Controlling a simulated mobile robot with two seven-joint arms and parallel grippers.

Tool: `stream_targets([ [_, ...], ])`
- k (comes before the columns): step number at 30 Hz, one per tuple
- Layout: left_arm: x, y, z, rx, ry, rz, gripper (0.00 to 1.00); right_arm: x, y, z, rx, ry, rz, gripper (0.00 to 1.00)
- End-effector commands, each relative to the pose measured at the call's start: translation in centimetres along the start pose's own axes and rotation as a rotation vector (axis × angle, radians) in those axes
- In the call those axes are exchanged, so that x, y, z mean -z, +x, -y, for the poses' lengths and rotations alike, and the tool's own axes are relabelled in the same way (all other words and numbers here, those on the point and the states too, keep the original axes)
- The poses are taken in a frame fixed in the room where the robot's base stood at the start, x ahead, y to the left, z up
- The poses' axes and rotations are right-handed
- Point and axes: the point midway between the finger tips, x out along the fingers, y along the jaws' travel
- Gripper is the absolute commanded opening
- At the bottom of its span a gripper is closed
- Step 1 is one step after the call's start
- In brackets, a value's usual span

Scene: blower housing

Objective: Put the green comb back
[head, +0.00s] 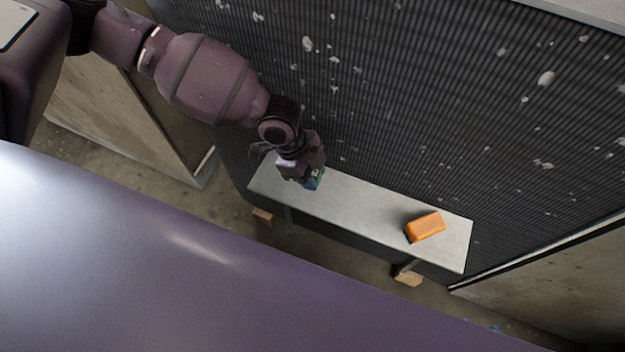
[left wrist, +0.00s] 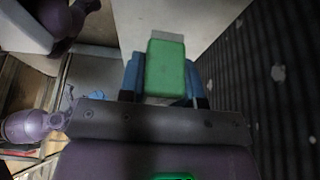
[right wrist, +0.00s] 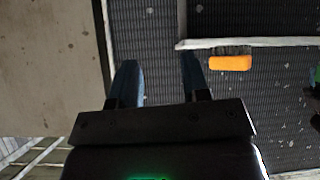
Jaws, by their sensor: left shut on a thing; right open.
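The green comb (left wrist: 166,68) is a green block with a grey strip at its far end. In the left wrist view it sits between the two blue fingers of my left gripper (left wrist: 166,82), which is shut on it. In the head view my left gripper (head: 312,180) is over the left end of the pale shelf (head: 350,205), and only a small bit of green shows. I cannot tell whether the comb touches the shelf. My right gripper (right wrist: 160,82) is open and empty in the right wrist view.
An orange block (head: 425,227) lies on the shelf's right part; it also shows in the right wrist view (right wrist: 230,63). A dark ribbed wall (head: 400,90) with pale spots stands behind the shelf. The shelf's middle is clear.

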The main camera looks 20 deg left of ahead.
Motion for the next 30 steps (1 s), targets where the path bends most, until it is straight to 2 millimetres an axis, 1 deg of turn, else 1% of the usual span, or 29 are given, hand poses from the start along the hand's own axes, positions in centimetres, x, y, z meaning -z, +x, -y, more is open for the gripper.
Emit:
stream_targets([
  [6, -1.2, 3.0, -0.2, -0.006, -0.003, 0.001, 0.06, -0.9, 0.3, 0.0, 0.001, 0.0, 0.017, 0.43],
  [8, -1.4, 3.5, -0.2, -0.006, -0.003, 0.0, 0.06, -1.0, 0.3, 0.0, 0.0, -0.001, 0.018, 0.43],
  [15, -1.5, 3.5, 0.0, -0.001, -0.001, -0.001, 0.06, -0.3, 0.3, -0.1, -0.002, -0.002, 0.004, 0.43],
  [20, -1.6, 3.9, -0.1, -0.002, -0.001, 0.0, 0.06, -0.4, 0.3, -0.1, -0.001, -0.002, 0.006, 0.43],
  [21, -1.6, 3.8, -0.1, -0.002, -0.001, 0.0, 0.35, -0.4, 0.3, -0.1, -0.001, -0.002, 0.006, 0.43],
  [25, -1.6, 3.8, -0.1, -0.002, -0.001, 0.0, 0.55, -0.5, 0.3, -0.1, -0.001, -0.002, 0.008, 0.43],
  [26, -1.6, 3.8, -0.1, -0.002, -0.001, 0.0, 0.57, -0.5, 0.3, -0.1, -0.001, -0.002, 0.008, 0.43],
  [30, -1.6, 3.8, -0.1, -0.002, -0.001, 0.0, 0.57, -0.7, 0.4, -0.1, 0.0, -0.002, 0.012, 0.43],
])
